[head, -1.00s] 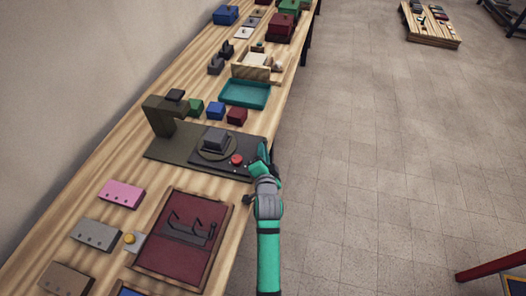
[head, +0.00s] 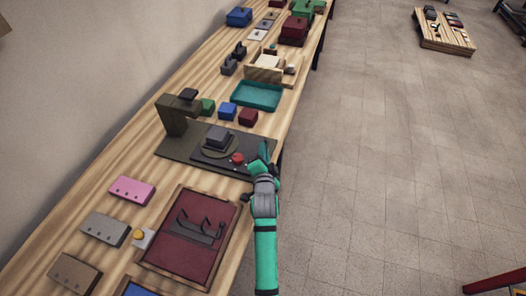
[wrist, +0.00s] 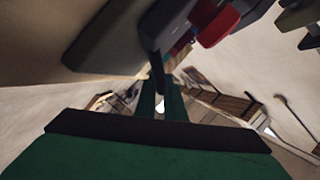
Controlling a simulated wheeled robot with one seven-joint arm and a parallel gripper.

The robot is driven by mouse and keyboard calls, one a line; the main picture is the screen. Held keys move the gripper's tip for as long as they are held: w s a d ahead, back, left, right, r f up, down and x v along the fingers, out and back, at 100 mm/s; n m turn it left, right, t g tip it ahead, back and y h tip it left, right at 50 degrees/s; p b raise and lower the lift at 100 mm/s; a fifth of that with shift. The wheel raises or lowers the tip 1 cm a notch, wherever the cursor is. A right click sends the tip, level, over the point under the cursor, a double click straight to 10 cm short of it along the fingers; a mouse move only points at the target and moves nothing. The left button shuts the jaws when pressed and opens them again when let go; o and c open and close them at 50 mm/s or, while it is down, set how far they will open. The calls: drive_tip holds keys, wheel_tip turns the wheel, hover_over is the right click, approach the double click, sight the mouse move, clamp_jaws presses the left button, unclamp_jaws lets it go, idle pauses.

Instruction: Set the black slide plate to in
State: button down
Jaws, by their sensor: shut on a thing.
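The black slide plate (head: 244,150) lies on a dark olive base board (head: 178,153) on the workbench. It carries a round disc, a grey block (head: 217,136) and a red button (head: 237,158). My gripper (head: 264,150) is at the plate's right end, at the bench's front edge, shut on the plate's edge or handle; its fingers hide the exact grip. In the wrist view the teal fingers (wrist: 161,90) close around a thin dark part below dark blocky shapes. A red shape (wrist: 215,25) shows above right of them.
A maroon panel with hooks (head: 185,250) is in front.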

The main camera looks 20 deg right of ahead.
drive_tip(key=c, duration=1.8)
unclamp_jaws()
drive_tip(key=shift+c, duration=0.2)
drive_tip(key=v, duration=1)
drive_tip(key=shift+s+a, duration=0.2)
drive_tip(key=shift+s, duration=0.15)
